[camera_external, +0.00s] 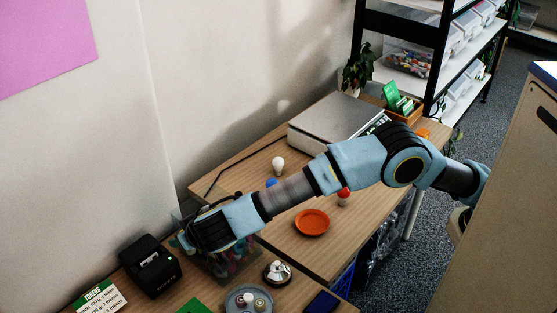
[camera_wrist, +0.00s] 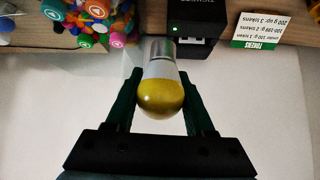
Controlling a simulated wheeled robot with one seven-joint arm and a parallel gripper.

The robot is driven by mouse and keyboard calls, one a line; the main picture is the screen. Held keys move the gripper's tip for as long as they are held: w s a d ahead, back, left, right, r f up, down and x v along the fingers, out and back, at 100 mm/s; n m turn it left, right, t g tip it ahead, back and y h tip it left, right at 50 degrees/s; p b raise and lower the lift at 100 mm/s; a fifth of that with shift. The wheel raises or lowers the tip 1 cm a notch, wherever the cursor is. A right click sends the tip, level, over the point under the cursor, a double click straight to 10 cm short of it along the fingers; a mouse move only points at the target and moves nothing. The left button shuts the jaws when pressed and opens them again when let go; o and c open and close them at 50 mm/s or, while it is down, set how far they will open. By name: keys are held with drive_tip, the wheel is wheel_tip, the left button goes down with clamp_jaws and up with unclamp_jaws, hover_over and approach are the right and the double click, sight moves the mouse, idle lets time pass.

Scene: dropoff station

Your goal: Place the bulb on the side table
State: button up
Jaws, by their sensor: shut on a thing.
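My gripper (camera_wrist: 160,80) is shut on a yellow bulb (camera_wrist: 161,98) with a white collar and silver base. Its fingers press both sides of the bulb in the wrist view. In the external view my gripper (camera_external: 186,240) hangs over the left end of the near table, by the clear tub; the held bulb is hidden there. A white bulb (camera_external: 278,163), a blue bulb (camera_external: 271,184) and a red bulb (camera_external: 343,195) stand on the wooden table (camera_external: 262,148) farther back. I cannot tell which table is the side table.
A black printer (camera_external: 150,266), a clear tub of colored tokens (camera_external: 226,263), a bell (camera_external: 277,272) and a grey dish (camera_external: 247,299) crowd the near table. An orange dish (camera_external: 312,222) and a scale (camera_external: 338,125) occupy the farther table. The wall is close behind.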

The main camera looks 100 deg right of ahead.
wheel_tip(320, 180, down, 17)
drive_tip(key=p, duration=0.3)
drive_tip(key=shift+p, duration=0.3)
drive_tip(key=shift+f, duration=0.2)
drive_tip(key=shift+f+b, duration=0.15)
drive_tip(key=shift+b, duration=0.15)
drive_tip(key=o, duration=0.8)
